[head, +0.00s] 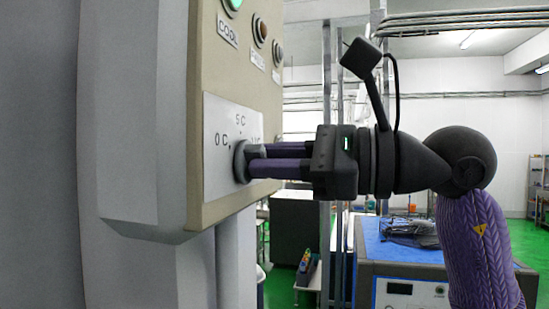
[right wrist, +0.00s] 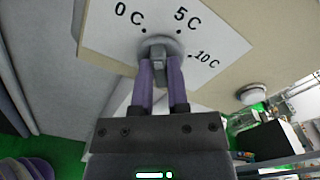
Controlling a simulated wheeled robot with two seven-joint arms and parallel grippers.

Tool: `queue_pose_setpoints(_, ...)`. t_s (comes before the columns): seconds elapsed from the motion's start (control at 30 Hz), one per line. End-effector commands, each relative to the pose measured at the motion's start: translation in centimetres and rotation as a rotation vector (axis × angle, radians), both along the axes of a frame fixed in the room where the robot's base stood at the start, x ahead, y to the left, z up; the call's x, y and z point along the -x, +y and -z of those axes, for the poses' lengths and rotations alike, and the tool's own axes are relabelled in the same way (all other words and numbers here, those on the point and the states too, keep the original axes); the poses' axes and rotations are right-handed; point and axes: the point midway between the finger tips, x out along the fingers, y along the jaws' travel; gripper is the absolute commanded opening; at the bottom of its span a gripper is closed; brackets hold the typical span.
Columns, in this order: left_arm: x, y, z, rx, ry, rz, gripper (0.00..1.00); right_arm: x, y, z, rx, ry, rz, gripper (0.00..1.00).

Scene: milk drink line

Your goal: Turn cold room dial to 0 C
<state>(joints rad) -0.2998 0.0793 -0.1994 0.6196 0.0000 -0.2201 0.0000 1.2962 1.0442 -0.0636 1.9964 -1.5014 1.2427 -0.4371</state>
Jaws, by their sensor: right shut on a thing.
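The grey cold room dial (head: 240,163) sits on a white plate (head: 215,182) on a beige control panel. The plate is marked 0 C, 5 C and 10 C, each with a dot, read clearly in the right wrist view. My right gripper (head: 256,160) reaches in from the right, its purple fingers closed on the dial's raised grip. In the right wrist view the fingers (right wrist: 161,72) hold both sides of the grip on the dial (right wrist: 161,44). The dial's pointer mark cannot be made out. My left gripper is not in view.
Above the plate, the panel carries a lit green lamp (head: 233,4) labelled COOL and an unlit lamp (head: 260,30). A blue-topped cabinet (head: 400,252) with items on it stands behind my right arm. Metal posts and a green floor lie beyond.

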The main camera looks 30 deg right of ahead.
Motion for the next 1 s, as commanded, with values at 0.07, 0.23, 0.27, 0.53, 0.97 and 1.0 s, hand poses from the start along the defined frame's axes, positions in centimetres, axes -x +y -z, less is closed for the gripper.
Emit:
queue_pose_setpoints(0.07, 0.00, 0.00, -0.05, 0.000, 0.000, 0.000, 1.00, 0.09, -0.04, -0.20, 0.043, -0.046, 0.001, 0.00)
queue_pose_setpoints(0.23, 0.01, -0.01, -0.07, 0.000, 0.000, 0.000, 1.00, 0.10, -0.01, -0.16, 0.137, -0.127, 0.001, 0.00)
queue_pose_setpoints(0.27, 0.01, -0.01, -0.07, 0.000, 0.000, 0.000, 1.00, 0.10, -0.01, -0.15, 0.152, -0.140, 0.001, 0.00)
queue_pose_setpoints(0.53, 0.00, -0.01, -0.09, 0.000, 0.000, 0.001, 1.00, 0.13, 0.02, -0.14, 0.245, -0.221, 0.001, 0.00)
queue_pose_setpoints(0.97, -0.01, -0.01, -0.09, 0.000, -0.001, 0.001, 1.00, 0.14, 0.03, -0.11, 0.284, -0.254, 0.001, 0.00)
queue_pose_setpoints(1.0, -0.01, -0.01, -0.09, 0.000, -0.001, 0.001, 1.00, 0.14, 0.03, -0.11, 0.285, -0.254, 0.000, 0.00)
